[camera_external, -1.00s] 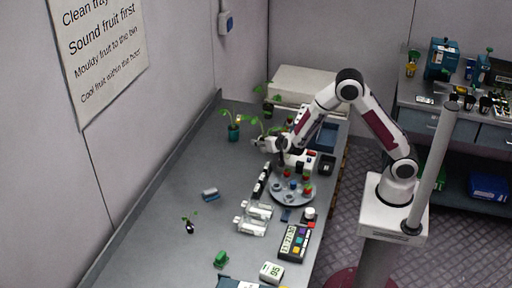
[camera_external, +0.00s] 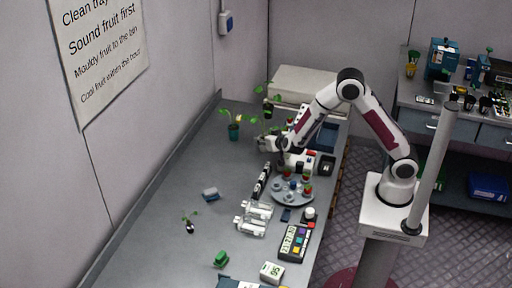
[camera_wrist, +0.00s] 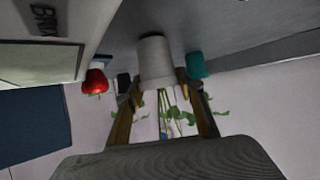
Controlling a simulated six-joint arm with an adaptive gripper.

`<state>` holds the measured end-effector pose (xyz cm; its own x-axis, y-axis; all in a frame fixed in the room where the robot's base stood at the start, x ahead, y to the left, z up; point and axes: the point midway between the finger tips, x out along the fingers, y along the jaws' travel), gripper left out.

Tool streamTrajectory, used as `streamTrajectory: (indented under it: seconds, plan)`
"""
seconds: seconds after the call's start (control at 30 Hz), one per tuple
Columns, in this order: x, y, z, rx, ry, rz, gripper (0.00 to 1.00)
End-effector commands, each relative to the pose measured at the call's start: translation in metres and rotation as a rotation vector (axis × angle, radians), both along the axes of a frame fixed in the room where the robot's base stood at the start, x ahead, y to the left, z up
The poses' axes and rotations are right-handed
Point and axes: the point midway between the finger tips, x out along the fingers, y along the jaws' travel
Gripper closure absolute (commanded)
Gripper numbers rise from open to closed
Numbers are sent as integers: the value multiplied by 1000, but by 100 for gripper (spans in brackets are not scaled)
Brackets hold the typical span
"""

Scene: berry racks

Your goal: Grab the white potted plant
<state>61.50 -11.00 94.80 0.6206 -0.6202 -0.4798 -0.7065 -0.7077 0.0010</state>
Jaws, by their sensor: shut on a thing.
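The white potted plant shows in the wrist view as a pale pot (camera_wrist: 155,58) with thin green stems and leaves hanging toward the bottom of the picture. My gripper (camera_wrist: 157,92) has one finger on each side of it and is shut on the pot. In the external view my gripper (camera_external: 277,145) is low over the far part of the bench, with the plant's green leaves (camera_external: 262,125) showing just above it. The arm and fingers partly hide the pot there. I cannot tell whether its base touches the bench.
A teal potted plant (camera_external: 234,131) stands to the left, and a dark potted plant (camera_external: 268,108) stands behind. A round grey tray (camera_external: 293,198) with small items, clear bottles (camera_external: 250,227) and a keypad device (camera_external: 295,243) are nearer. The bench's left part is mostly clear.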

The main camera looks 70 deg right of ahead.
Motion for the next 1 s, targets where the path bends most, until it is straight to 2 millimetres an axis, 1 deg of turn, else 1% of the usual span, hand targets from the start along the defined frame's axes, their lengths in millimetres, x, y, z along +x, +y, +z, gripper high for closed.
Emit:
streamTrajectory:
  seconds: [0.27, 0.7, 0.8, 1.0]
  plan:
    - [0, 0, 25, 1, -6, -2, 85]
    - [0, 0, 79, 1, -5, -1, 85]
    - [0, 0, 88, 1, -4, -1, 85]
    - [0, 0, 96, 1, -2, 0, 85]
